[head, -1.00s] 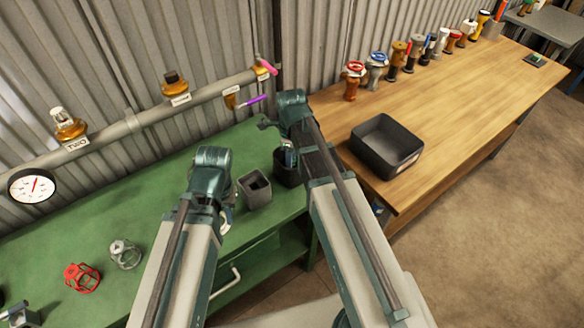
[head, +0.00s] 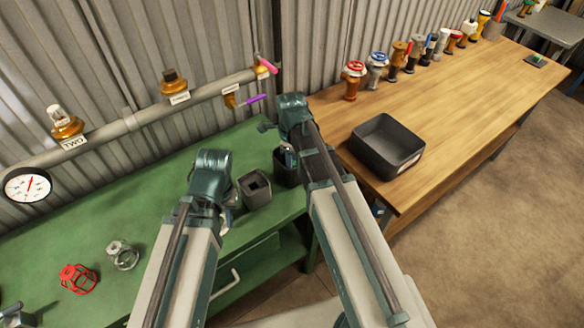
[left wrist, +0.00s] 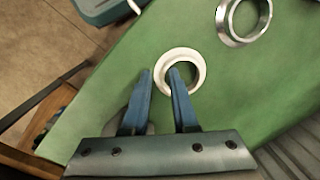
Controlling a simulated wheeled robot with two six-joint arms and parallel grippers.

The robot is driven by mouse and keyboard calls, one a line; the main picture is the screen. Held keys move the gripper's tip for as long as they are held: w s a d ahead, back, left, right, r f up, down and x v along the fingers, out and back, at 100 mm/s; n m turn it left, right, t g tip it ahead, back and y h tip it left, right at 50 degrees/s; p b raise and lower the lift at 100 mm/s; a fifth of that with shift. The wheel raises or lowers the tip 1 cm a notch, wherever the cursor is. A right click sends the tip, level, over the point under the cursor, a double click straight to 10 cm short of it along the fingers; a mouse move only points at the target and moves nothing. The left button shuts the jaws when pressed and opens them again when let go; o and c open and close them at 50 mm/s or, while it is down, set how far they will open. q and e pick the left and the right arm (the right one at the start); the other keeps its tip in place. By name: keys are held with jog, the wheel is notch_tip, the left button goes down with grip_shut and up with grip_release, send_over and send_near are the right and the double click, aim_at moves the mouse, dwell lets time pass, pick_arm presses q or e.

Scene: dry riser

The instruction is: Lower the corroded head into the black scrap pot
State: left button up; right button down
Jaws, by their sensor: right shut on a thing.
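My right gripper (head: 288,152) is over the black scrap pot (head: 283,176) on the green bench. It is shut, with its fingers at the pot's mouth and largely covered by my own arm. The corroded head cannot be made out there, so its height relative to the rim is hidden. My left gripper (head: 228,205) is left of the pots, above the green bench.
A grey square pot (head: 255,192) stands between my two grippers. A pipe with heads (head: 150,113) runs behind. A dark bin (head: 386,148) sits on the wooden table.

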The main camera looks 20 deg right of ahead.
jog(key=c, duration=0.5)
grip_release()
pick_arm(q)
notch_tip(320, 180, up, 14)
jog(key=p, duration=1.3)
jog(key=shift+f+p, duration=0.15)
jog(key=shift+p, duration=0.25)
pick_arm(e)
notch_tip(320, 180, up, 14)
jog(key=shift+f, duration=0.1)
